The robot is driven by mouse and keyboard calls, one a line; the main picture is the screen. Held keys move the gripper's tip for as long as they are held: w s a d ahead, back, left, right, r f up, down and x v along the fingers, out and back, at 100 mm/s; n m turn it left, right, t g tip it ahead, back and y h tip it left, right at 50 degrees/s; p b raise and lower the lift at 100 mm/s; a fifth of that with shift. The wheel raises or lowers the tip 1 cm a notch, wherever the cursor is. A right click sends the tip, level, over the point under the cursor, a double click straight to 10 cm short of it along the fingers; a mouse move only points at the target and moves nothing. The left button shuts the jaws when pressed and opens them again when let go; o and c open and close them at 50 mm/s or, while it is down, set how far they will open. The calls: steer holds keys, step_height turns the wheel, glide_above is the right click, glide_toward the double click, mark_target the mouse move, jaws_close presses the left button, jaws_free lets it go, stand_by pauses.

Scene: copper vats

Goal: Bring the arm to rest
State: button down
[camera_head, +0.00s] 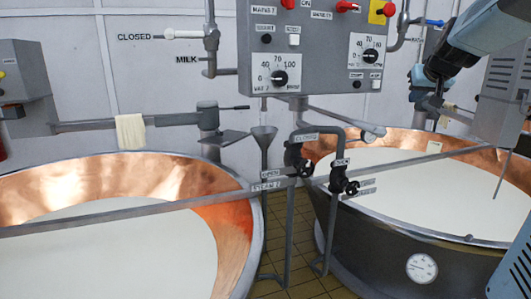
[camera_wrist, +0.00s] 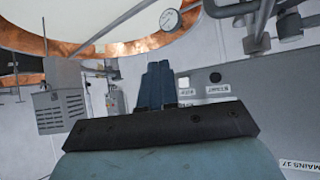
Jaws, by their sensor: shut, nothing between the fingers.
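My arm reaches in from the upper right of the head view, in front of the wall above the right vat. My gripper (camera_wrist: 157,64) shows in the wrist view with its two blue fingers side by side, shut and empty. In the head view the blue and dark end of the arm (camera_head: 418,82) is small, and its fingers are hard to make out. The gripper appears clear of the vats and holds nothing.
The left copper vat (camera_head: 240,240) and right copper vat (camera_head: 365,235) hold white milk. A grey control panel (camera_head: 318,50) with dials hangs above and between them. Valves (camera_head: 298,158) and pipes stand between the vats. A grey box (camera_wrist: 60,108) shows in the wrist view.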

steer(key=s+a+f+g, duration=0.1)
steer(key=s+a+f, duration=0.4)
steer(key=s, duration=0.5)
steer(key=s+a+f+n+g+y, duration=0.1)
steer(key=s+a+f, duration=0.4)
steer(key=s, duration=0.5)
steer(key=s+a+f+g, duration=0.2)
steer(key=s+a+f, duration=0.3)
steer(key=s+a, duration=0.3)
steer(key=shift+s+a+f+n+g+y, duration=0.15)
steer(key=shift+s+f+n+g+y, duration=0.2)
steer(key=shift+s, duration=0.6)
